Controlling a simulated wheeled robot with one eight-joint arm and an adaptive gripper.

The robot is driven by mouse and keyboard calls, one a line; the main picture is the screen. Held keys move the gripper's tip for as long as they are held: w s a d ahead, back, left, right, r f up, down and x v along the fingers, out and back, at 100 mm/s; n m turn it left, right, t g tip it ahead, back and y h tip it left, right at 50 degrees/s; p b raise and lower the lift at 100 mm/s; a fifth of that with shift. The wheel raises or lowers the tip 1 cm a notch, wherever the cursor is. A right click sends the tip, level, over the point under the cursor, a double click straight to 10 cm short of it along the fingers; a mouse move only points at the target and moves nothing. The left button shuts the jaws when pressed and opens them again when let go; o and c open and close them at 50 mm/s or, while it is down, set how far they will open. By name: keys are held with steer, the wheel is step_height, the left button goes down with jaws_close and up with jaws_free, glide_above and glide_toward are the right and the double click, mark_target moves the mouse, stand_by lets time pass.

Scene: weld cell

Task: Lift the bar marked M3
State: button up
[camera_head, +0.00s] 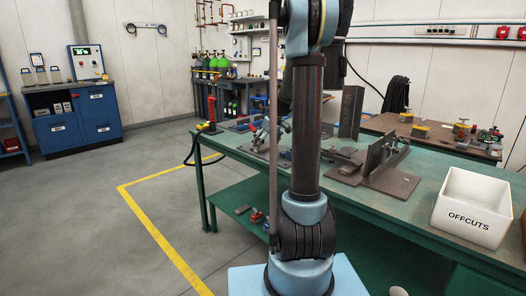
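No marking M3 can be read on anything in view. My gripper cannot be made out; my arm rises through the middle and out of the top. Several metal pieces, including an upright dark steel profile (350,112) and a plate assembly (376,165), sit on the green workbench (415,218).
A white bin marked OFFCUTS (473,209) stands at the bench's right end. A second table (436,142) with small parts is behind. A blue cabinet (75,121) stands at the far left. The floor left of the bench is open, with a yellow line (150,222).

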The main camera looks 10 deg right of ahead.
steer(key=c, duration=0.6)
steer(key=shift+c, duration=0.2)
steer(key=shift+r, duration=0.1)
